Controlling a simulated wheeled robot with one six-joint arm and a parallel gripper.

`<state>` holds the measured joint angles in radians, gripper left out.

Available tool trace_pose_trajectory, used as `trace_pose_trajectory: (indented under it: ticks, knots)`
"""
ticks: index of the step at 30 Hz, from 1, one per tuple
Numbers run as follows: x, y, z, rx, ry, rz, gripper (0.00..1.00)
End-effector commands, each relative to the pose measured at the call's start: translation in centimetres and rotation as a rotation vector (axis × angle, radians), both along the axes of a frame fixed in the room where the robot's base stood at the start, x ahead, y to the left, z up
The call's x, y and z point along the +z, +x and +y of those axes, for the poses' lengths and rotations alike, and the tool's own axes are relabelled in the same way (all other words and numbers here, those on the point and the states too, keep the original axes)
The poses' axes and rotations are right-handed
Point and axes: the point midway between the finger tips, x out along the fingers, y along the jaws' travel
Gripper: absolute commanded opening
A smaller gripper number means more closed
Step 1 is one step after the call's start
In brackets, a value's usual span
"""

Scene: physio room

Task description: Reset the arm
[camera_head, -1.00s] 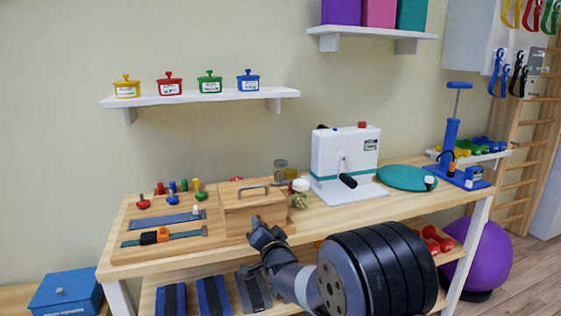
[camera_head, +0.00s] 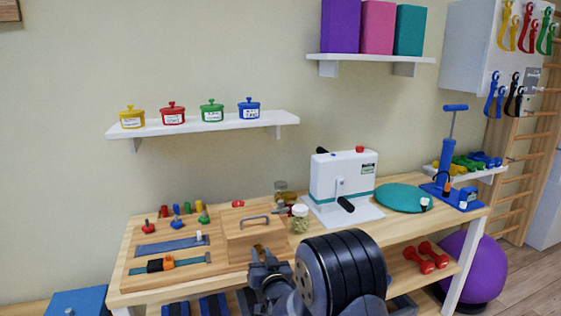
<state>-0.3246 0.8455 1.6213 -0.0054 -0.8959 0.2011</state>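My gripper (camera_head: 268,270) is low in the middle of the head view, in front of the table's front edge and just below the wooden box with a grey handle (camera_head: 252,238). My dark arm links fill the lower middle and hide part of the table front and the lower shelf. The fingers point up and away from me. They are small and dark, and I cannot tell how far apart they stand. Nothing shows held in them.
The wooden table (camera_head: 400,228) bears a white crank machine (camera_head: 342,182), a jar (camera_head: 300,219), a teal disc (camera_head: 402,197) and a blue pump (camera_head: 447,165). Red dumbbells (camera_head: 427,258) lie on the lower shelf. A wall shelf (camera_head: 205,124) holds several small pots.

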Motion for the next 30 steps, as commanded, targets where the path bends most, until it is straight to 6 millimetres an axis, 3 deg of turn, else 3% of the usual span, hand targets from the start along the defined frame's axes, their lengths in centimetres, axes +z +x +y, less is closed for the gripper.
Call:
trace_pose_trajectory:
  ticks: [13,30]
  knots:
    - [0.25,-0.03,0.06,0.000,-0.180,-0.060,0.26]
    - [0.09,-0.63,-0.19,0.000,-0.188,-0.065,0.26]
